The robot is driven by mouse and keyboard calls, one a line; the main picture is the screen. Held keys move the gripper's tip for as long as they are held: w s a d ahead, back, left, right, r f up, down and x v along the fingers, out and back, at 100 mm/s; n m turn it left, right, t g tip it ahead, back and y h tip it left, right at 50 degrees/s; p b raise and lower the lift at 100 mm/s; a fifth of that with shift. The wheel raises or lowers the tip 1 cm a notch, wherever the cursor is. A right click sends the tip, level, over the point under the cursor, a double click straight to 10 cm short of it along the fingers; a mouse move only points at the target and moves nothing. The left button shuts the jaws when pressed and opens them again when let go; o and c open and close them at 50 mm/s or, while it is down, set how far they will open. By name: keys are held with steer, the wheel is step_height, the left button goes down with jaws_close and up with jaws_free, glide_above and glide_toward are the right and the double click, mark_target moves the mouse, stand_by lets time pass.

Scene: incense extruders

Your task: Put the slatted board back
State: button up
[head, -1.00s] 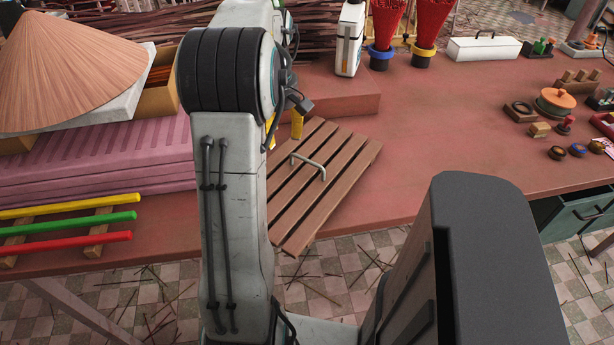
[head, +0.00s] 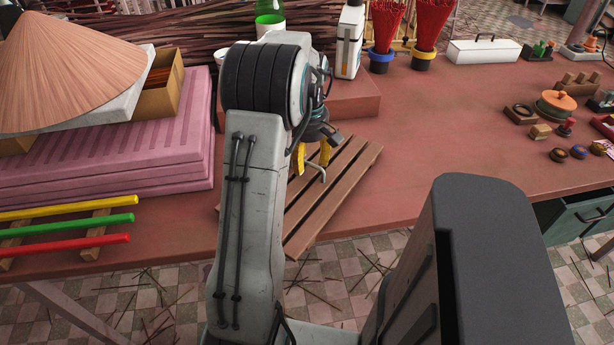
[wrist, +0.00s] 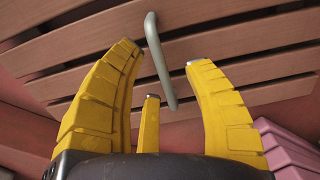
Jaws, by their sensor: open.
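The slatted board (head: 335,197) is brown wood with several slats. It lies tilted across the front of the red table, its lower corner reaching past the front edge. A grey bar handle (head: 319,170) stands on its upper side. My gripper (head: 312,158) is over the board at the handle, partly hidden by my arm. In the wrist view my yellow fingers (wrist: 163,85) are spread and empty. The handle (wrist: 158,60) shows just beyond and between the fingertips, and the slats (wrist: 235,45) fill the area behind it. I cannot tell whether a finger touches the handle.
Pink stacked slabs (head: 150,160) with a straw hat (head: 65,65) stand left of my arm. Yellow, green and red rods (head: 75,228) lie at the front left. A white bottle-like container (head: 349,42) stands behind the board.

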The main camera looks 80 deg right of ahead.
steer(key=shift+f, duration=0.4)
jaws_close()
steer(key=shift+r, duration=0.15)
